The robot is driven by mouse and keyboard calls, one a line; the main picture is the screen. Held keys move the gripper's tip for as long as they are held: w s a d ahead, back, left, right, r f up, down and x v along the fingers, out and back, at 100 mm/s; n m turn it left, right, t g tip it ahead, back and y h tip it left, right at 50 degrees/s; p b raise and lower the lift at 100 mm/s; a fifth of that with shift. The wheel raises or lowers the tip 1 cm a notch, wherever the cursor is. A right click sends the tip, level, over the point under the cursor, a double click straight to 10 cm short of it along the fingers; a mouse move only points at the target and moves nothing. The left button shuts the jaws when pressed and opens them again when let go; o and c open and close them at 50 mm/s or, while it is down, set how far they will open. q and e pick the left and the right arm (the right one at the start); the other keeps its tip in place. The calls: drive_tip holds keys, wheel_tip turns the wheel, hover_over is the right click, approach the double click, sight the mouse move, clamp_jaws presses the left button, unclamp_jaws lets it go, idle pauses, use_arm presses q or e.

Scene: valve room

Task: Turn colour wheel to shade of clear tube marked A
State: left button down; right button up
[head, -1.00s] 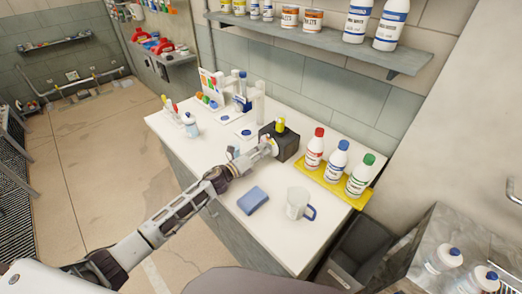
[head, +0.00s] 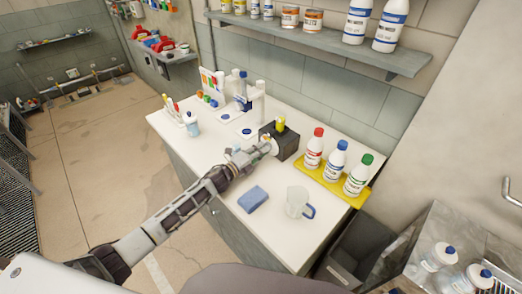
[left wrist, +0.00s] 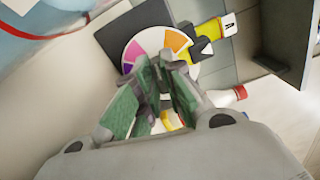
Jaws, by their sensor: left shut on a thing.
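A dark box (head: 287,142) stands near the back of the white counter. The colour wheel (left wrist: 142,47) is on its front face, with pink, purple, orange and yellow sectors showing around a pale rim. A clear tube holding yellow liquid (left wrist: 208,30) sticks out of the box beside the wheel, with a white cap marked A; it also shows in the head view (head: 280,122). My left gripper (left wrist: 163,76) is shut at the wheel's middle, and its fingers hide the part they hold and the wheel's lower sectors. My right gripper is not in view.
A yellow tray (head: 309,180) with red-, blue- and green-capped bottles stands right of the box. A blue sponge (head: 253,199) and a clear jug (head: 297,202) lie near the front edge. Bottles and a test apparatus (head: 243,103) stand left of the box. A shelf (head: 330,40) hangs above.

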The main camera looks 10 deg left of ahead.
use_arm(q)
drive_tip(key=c, duration=1.5)
unclamp_jaws()
drive_tip(key=shift+s+a, duration=0.15)
drive_tip(key=shift+v, duration=5.8)
drive_tip(key=shift+f, duration=0.1)
